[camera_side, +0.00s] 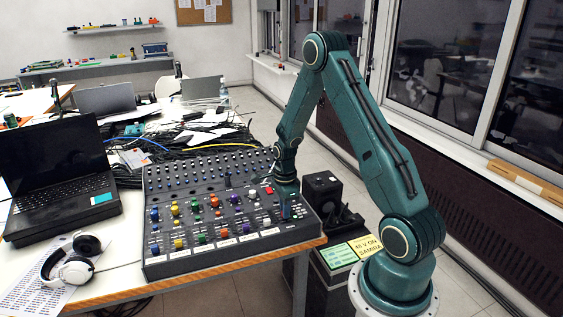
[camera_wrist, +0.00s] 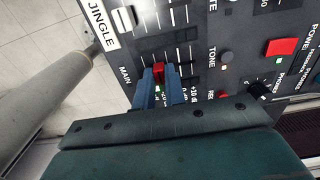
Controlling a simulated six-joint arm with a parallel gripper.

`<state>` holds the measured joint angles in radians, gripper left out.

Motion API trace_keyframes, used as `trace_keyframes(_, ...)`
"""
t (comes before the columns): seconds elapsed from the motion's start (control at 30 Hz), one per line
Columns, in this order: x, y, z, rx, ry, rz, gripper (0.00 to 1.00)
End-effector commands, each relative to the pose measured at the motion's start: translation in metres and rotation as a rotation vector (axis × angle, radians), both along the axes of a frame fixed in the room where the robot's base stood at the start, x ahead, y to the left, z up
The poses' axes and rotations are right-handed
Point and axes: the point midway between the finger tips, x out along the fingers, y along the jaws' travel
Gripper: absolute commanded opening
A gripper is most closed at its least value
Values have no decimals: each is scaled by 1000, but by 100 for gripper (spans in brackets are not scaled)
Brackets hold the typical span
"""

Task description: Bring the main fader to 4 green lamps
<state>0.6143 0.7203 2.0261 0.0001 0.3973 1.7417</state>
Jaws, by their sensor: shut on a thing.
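The black mixer (camera_side: 205,205) lies at the table's front right edge. In the wrist view, the main fader's red cap (camera_wrist: 158,71) sits beside the printed label MAIN (camera_wrist: 125,76). My gripper (camera_wrist: 159,80) has its two blue fingers on either side of the red cap and is shut on it. In the side view, my gripper (camera_side: 287,208) reaches down onto the right end of the mixer and hides the fader. Small marks show between the fingers below the cap, but I cannot tell how many green lamps are lit.
A white fader cap (camera_wrist: 123,19) is near the JINGLE label. A laptop (camera_side: 60,175) and headphones (camera_side: 72,262) lie left of the mixer.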

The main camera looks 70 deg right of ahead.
Motion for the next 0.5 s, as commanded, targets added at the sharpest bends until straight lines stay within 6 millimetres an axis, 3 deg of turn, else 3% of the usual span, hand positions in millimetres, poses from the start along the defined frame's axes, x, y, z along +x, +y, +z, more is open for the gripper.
trace_keyframes(0.5,17,-17,2,-4,-5,0,0)
